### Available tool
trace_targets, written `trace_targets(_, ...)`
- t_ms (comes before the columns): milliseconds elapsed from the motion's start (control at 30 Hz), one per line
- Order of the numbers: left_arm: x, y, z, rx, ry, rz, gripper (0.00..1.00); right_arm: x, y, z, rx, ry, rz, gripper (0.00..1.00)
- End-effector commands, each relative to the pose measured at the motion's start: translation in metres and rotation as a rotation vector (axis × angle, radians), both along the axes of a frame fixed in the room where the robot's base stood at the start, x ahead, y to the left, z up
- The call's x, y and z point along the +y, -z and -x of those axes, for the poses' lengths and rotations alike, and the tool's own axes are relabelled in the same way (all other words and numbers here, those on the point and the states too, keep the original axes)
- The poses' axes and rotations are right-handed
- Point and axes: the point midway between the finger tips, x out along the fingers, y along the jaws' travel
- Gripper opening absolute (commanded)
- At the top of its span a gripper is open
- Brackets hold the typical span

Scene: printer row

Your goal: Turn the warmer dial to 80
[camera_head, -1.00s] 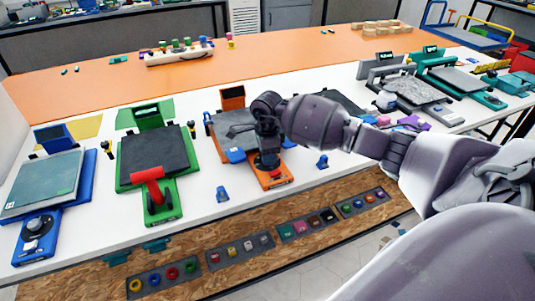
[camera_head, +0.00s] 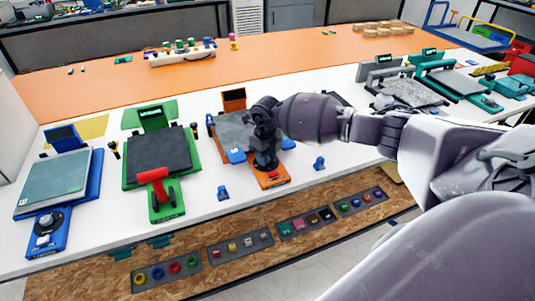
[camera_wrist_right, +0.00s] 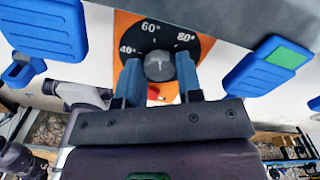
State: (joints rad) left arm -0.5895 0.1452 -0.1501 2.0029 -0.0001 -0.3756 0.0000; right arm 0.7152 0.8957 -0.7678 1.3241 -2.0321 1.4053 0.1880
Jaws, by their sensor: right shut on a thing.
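The orange warmer (camera_head: 274,180) has a grey plate (camera_head: 232,132) and a small upright screen (camera_head: 234,99). Its front part lies under my right gripper (camera_head: 266,163). In the right wrist view, the dial (camera_wrist_right: 159,66) is a round grey knob on a black disc (camera_wrist_right: 140,37) marked 40°, 60° and 80°. The two blue-grey fingers of my right gripper (camera_wrist_right: 160,80) are shut on the knob, one on each side. A small red mark shows between the fingers. I cannot tell exactly which number the knob points to. My left gripper is not in view.
Two blue tools (camera_head: 223,193) (camera_head: 319,163) stand on the white table beside the warmer. A green machine with a red handle (camera_head: 152,175) and a blue machine (camera_head: 48,228) stand to the left. Grey and teal machines stand at the far right. Trays of small parts lie along the front.

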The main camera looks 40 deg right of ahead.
Motion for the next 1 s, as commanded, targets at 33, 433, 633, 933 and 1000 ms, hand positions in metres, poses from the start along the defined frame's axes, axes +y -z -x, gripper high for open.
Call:
trace_targets(33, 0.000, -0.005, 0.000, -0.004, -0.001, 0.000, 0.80, 0.000, -0.004, -0.001, -0.003, 0.043, 0.000, 0.10)
trace_targets(433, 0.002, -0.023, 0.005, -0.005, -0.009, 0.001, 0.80, 0.000, -0.005, -0.001, -0.005, 0.419, -0.001, 0.10)
trace_targets(633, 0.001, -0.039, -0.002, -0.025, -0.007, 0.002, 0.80, 0.000, -0.005, -0.002, -0.005, 0.580, -0.001, 0.10)
trace_targets(933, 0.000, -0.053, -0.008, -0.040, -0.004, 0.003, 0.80, 0.000, -0.003, -0.002, -0.005, 0.740, 0.000, 0.10)
trace_targets(1000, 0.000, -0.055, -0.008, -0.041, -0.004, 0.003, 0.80, -0.001, -0.003, -0.002, -0.005, 0.763, 0.000, 0.10)
